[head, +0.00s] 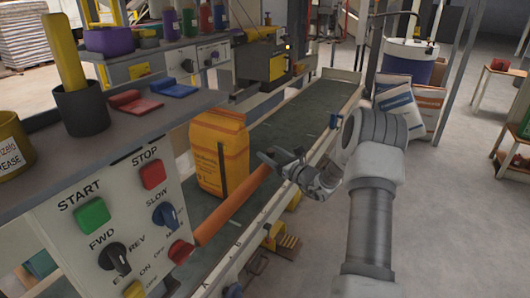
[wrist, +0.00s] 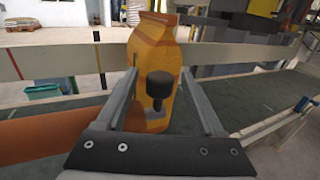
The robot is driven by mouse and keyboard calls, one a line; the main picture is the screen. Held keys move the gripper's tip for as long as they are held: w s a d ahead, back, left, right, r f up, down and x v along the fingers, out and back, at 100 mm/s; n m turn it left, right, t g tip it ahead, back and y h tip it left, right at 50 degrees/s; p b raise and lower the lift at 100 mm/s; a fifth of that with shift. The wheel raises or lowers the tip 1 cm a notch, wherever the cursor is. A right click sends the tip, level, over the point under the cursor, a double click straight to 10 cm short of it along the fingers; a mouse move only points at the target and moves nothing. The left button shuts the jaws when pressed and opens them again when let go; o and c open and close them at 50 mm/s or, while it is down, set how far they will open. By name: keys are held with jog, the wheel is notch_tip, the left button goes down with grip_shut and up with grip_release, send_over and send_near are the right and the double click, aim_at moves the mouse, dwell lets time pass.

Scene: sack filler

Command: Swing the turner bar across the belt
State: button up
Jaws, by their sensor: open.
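The orange-red turner bar (head: 230,207) lies lengthwise over the green belt (head: 305,112), slightly angled. Its near end is by the control panel and its far end is at my gripper (head: 275,158). In the wrist view the bar (wrist: 50,140) shows at lower left. A black knob (wrist: 160,85) on a stem stands between the open fingers of my gripper (wrist: 159,75), with a visible gap on both sides. Whether the stem joins the bar is hidden by the gripper body. A yellow-orange sack (head: 220,152) stands upright on the belt, just beyond the knob.
Pale rails edge the belt. Stacked sacks (head: 400,105) and a blue drum (head: 409,62) stand at right; floor there is open.

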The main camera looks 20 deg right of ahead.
jog(key=x, duration=0.3)
jog(key=shift+w, duration=0.2)
grip_shut()
dwell(1.4)
